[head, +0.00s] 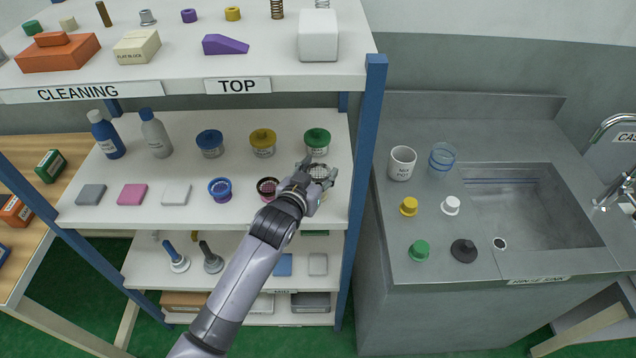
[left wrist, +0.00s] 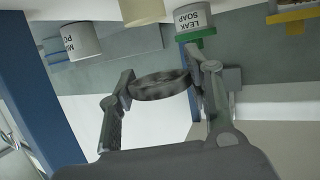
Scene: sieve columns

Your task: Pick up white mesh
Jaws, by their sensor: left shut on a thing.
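My left gripper (head: 319,172) reaches over the right end of the middle shelf (head: 335,200). It is shut on a round mesh disc (left wrist: 160,84), which sits between both fingers in the left wrist view. The disc's mottled mesh face and dark rim look grey there. In the head view the mesh (head: 319,171) is pale and partly covered by the fingers. It is in front of the green-lidded jar (head: 317,140). I cannot tell whether the disc is clear of the shelf. My right gripper is not in view.
Left of my gripper stand a dark-rimmed pink piece (head: 267,187) and a blue-and-purple one (head: 220,189). Blue-lidded (head: 209,143) and yellow-lidded (head: 262,142) jars stand behind. A blue post (head: 366,150) rises close on the right. The sink counter (head: 400,250) lies beyond.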

